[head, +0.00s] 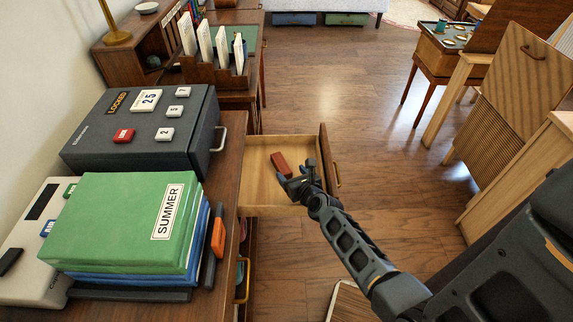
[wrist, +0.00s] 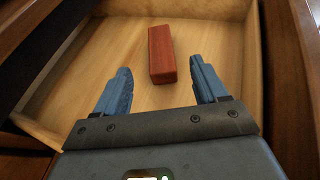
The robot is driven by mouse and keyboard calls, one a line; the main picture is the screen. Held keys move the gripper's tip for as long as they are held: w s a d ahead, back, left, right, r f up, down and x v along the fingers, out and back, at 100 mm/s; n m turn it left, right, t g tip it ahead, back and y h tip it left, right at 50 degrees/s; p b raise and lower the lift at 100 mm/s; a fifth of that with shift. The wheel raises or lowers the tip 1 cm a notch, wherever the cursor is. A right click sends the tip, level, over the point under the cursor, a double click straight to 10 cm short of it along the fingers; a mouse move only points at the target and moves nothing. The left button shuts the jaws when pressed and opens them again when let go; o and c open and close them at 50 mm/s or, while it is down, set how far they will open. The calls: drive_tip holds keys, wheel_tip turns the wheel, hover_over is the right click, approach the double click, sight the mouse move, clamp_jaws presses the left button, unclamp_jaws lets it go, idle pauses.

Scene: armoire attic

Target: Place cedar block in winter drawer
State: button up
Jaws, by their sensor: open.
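The cedar block (head: 281,164) is a reddish-brown bar lying in an open wooden drawer (head: 257,187). In the wrist view the block (wrist: 161,54) lies on the drawer floor (wrist: 109,51), ahead of and between my fingertips, closer to the right one. My gripper (head: 296,177) is over the drawer, beside the block in the head view. In the wrist view my gripper (wrist: 160,82) is open, its blue fingers apart with nothing held between them. No label shows on the drawer, so I cannot tell whether it is the winter one.
Left of the drawer, a dresser top holds a green stack labelled SUMMER (head: 122,222) and a dark locked case (head: 146,135). An orange-handled item (head: 218,237) lies by the edge. A desk organizer (head: 213,68) stands behind. Open wood floor (head: 330,90) lies beyond the drawer.

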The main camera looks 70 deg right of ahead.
drive_tip(key=v, duration=0.4)
drive_tip(key=shift+s+a+r, duration=0.1)
drive_tip(key=shift+s+a, duration=0.05)
drive_tip(key=shift+a, duration=0.2)
drive_tip(key=s+a+r+n+t+y, duration=0.15)
drive_tip(key=s+a+r+n, duration=0.25)
drive_tip(key=a+n, duration=0.6)
drive_tip(key=s+a+r+n+t+y, duration=0.1)
drive_tip(key=s+a+r+n+y, duration=0.2)
drive_tip(key=a+n, duration=0.65)
drive_tip(key=s+a+r+n+t+y, duration=0.1)
drive_tip(key=s+a+r+n, duration=0.2)
drive_tip(key=r+n, duration=0.4)
drive_tip(key=s+a+r+n+y, duration=0.2)
drive_tip(key=a+r+n, duration=0.3)
drive_tip(key=n, duration=0.5)
drive_tip(key=s+a+r+n+t+y, duration=0.1)
drive_tip(key=s+a+r+n+y, duration=0.1)
drive_tip(key=r+n, duration=0.6)
drive_tip(key=shift+s+a+r+t, duration=0.35)
drive_tip(key=shift+s+a+r, duration=0.5)
drive_tip(key=shift+s, duration=0.5)
drive_tip(key=shift+f+n, duration=0.1)
drive_tip(key=shift+n, duration=0.15)
